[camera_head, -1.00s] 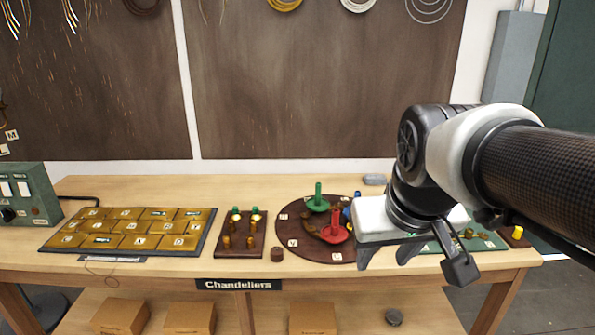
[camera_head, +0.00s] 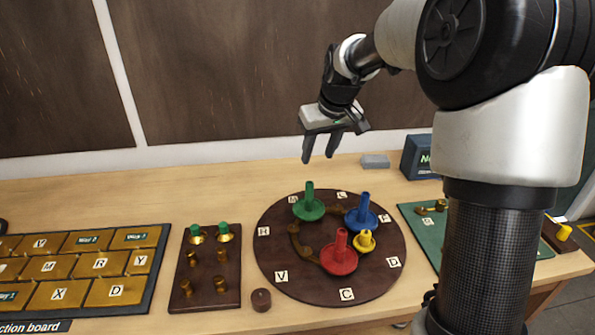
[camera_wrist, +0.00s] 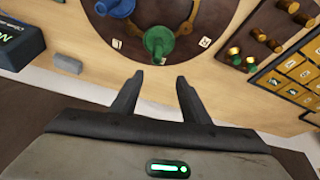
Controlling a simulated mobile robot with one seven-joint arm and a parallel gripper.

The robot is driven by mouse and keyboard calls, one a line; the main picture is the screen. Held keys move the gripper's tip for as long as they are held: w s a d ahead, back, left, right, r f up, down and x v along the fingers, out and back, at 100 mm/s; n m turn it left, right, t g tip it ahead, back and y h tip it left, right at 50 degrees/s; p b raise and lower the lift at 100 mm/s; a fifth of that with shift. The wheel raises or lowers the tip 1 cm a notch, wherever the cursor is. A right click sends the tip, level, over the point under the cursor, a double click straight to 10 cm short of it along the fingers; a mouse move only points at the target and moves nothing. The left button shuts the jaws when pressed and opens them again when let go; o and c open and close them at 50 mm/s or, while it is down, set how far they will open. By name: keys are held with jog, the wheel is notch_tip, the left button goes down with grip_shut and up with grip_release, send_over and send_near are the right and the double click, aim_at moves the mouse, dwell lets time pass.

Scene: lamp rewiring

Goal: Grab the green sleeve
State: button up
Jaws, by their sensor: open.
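The green sleeve (camera_head: 309,205) stands upright on the round dark wooden board (camera_head: 281,271), near its back edge. It has a thin stem and a wide flared base. My gripper (camera_head: 320,160) is open and empty. It hangs above the table behind the board, apart from the green sleeve. In the wrist view, the green sleeve (camera_wrist: 158,42) shows just beyond the two fingertips (camera_wrist: 158,80), roughly centred between them.
A small dark rack (camera_head: 207,268) with brass posts and green caps is at left. A grey block (camera_head: 375,161) lies behind.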

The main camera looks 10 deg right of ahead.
aim_at(311, 184)
jog(key=x, duration=1.2)
jog(key=shift+w+f, duration=0.2)
jog(key=shift+w, duration=0.25)
jog(key=shift+d+p+x, duration=0.15)
jog(key=shift+p+x, duration=0.05)
jog(key=shift+x, duration=1.1)
jog(key=shift+d+p+x, duration=0.2)
jog(key=shift+x, duration=1.1)
jog(key=shift+s, duration=0.2)
grip_shut()
